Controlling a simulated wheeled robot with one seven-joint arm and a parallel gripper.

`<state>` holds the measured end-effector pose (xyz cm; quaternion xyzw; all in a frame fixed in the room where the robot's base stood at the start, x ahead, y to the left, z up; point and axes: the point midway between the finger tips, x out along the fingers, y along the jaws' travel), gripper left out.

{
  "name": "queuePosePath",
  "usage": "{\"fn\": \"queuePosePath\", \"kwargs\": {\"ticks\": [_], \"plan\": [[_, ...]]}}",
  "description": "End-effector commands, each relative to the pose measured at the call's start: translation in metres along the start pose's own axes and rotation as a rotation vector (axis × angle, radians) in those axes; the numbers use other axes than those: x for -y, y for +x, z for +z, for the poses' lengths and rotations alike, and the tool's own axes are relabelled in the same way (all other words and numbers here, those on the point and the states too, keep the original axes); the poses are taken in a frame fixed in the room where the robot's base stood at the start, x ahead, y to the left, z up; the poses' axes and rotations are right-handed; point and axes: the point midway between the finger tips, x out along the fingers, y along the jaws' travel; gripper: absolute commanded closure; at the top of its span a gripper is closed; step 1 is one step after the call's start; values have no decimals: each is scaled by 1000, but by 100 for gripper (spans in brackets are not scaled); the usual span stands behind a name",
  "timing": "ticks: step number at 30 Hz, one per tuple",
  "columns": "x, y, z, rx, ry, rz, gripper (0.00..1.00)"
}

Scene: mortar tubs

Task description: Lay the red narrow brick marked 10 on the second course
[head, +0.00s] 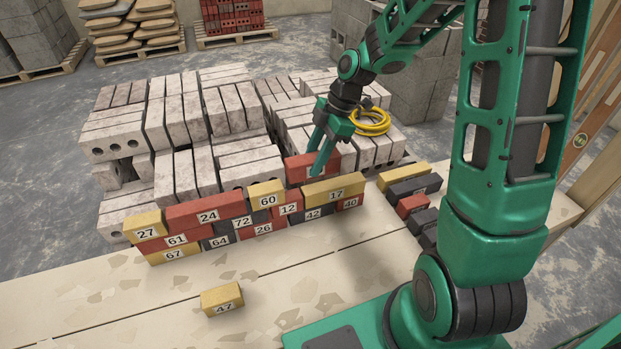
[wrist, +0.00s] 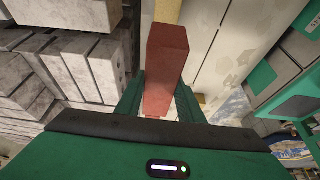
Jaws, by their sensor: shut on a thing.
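My gripper (head: 318,160) is shut on a red brick (head: 298,170), held over or just behind the right part of the brick wall. In the wrist view the red brick (wrist: 170,65) points away between the two fingers; I cannot read its number. The wall has a bottom course with 67, 64, 26, 42 and 40. Above it are red 61 (head: 192,237), dark 72 (head: 226,225), red 12 (head: 280,213) and yellow 17 (head: 318,194). Yellow 27 (head: 144,221), red 24 (head: 230,205) and yellow 60 (head: 266,190) sit on top.
A yellow brick 47 (head: 222,299) lies alone on the pale boards in front. Several loose bricks, one yellow (head: 402,174), lie right of the wall. Grey block stacks (head: 180,115) stand close behind it, with a yellow coil (head: 371,121) on top.

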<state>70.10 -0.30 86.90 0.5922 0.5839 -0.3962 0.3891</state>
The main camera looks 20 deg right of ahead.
Motion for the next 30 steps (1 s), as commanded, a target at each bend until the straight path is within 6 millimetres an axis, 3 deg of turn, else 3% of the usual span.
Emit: {"fn": "queuePosePath", "kwargs": {"ticks": [3,11,18,29,30], "plan": [[1,19,-1,-2,-12,-6,100],[0,35,1,-1,-16,-8,100],[0,61,11,0,-16,-8,100],[0,65,13,0,-17,-5,100],[0,65,13,1,-16,-6,59]]}}
